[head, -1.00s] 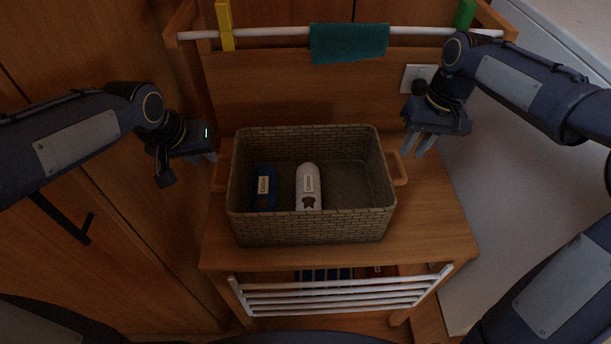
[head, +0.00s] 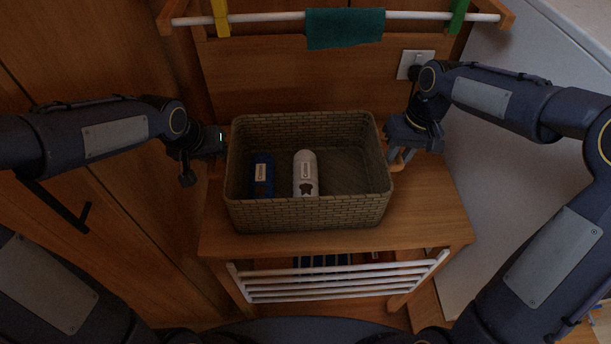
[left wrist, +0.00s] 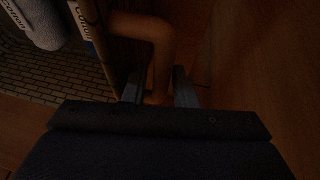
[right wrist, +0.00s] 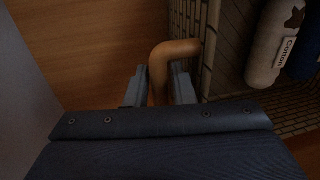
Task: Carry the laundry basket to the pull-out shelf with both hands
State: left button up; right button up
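The woven laundry basket (head: 310,214) stands on the wooden cabinet top (head: 425,215).
A white rail (head: 420,16) with a teal cloth (head: 345,28), a yellow clip (head: 220,15) and a green clip (head: 458,15) runs behind the basket. A white slatted rack (head: 335,285) is below the front edge. Wooden doors (head: 90,100) stand close at left.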

pick_arm(q)
jog(key=shift+c, duration=0.4)
pick_arm(e)
jog(key=shift+c, duration=0.2)
pick_arm(q)
grip_shut()
pick_arm(e)
grip_shut()
pick_arm(q)
jog(key=shift+r, duration=0.1)
